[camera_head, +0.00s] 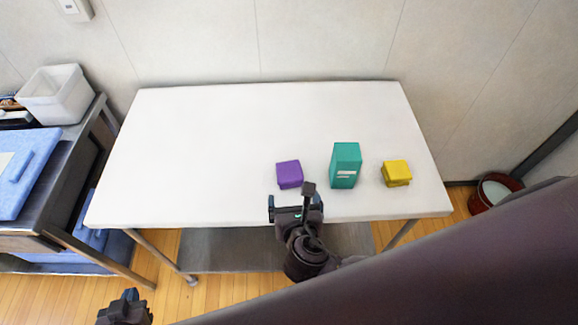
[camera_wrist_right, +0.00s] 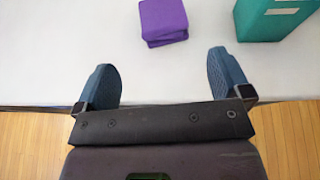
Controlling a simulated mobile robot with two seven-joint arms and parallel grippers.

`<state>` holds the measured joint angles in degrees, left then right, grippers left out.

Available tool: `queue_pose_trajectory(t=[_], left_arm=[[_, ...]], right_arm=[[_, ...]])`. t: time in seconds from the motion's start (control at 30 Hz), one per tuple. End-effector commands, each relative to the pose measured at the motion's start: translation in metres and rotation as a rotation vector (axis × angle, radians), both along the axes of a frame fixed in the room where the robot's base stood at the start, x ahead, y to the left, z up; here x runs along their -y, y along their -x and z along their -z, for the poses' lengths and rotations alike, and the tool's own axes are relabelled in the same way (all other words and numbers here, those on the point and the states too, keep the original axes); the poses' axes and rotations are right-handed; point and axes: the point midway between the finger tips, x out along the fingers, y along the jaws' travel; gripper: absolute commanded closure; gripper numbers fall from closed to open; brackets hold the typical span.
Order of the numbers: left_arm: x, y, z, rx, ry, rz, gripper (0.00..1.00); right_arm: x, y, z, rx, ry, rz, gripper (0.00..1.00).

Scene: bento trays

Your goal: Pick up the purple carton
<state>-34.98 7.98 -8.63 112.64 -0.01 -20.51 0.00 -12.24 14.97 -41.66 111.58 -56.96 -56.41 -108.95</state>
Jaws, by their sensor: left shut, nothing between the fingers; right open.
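The purple carton (camera_head: 289,174) stands on the white table near its front edge, and it also shows at the top of the right wrist view (camera_wrist_right: 163,20). My right gripper (camera_head: 296,206) is open and empty at the table's front edge, just short of the carton. In the right wrist view its two blue fingertips (camera_wrist_right: 166,80) are spread wide, with the carton ahead of the gap between them and not touching. My left gripper (camera_head: 125,308) is at the bottom left, well away from the table top, shut and empty.
A tall teal carton (camera_head: 345,165) stands right of the purple one, with a clear gap. A yellow carton (camera_head: 396,173) is farther right. The left and back of the white table (camera_head: 220,130) are clear. A side table with a white bin (camera_head: 55,97) stands at the left.

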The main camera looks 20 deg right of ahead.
Motion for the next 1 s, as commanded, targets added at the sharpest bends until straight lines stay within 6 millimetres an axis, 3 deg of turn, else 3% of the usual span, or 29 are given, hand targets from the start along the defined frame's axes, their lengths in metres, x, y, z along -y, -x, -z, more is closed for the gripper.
queue_pose_trajectory(t=[0.3, 0.57, 1.0], left_arm=[[0.0, 0.003, 0.003, -0.005, 0.0, -0.002, 1.0], [-0.001, 0.002, 0.002, -0.004, -0.001, -0.001, 1.0], [-0.001, 0.0, 0.0, 0.003, -0.002, 0.0, 1.0]], right_arm=[[0.007, -0.037, 0.015, 0.001, 0.019, -0.005, 0.04], [0.011, -0.052, 0.022, 0.002, 0.016, -0.005, 0.04], [0.023, -0.093, 0.043, 0.0, 0.014, -0.004, 0.04]])
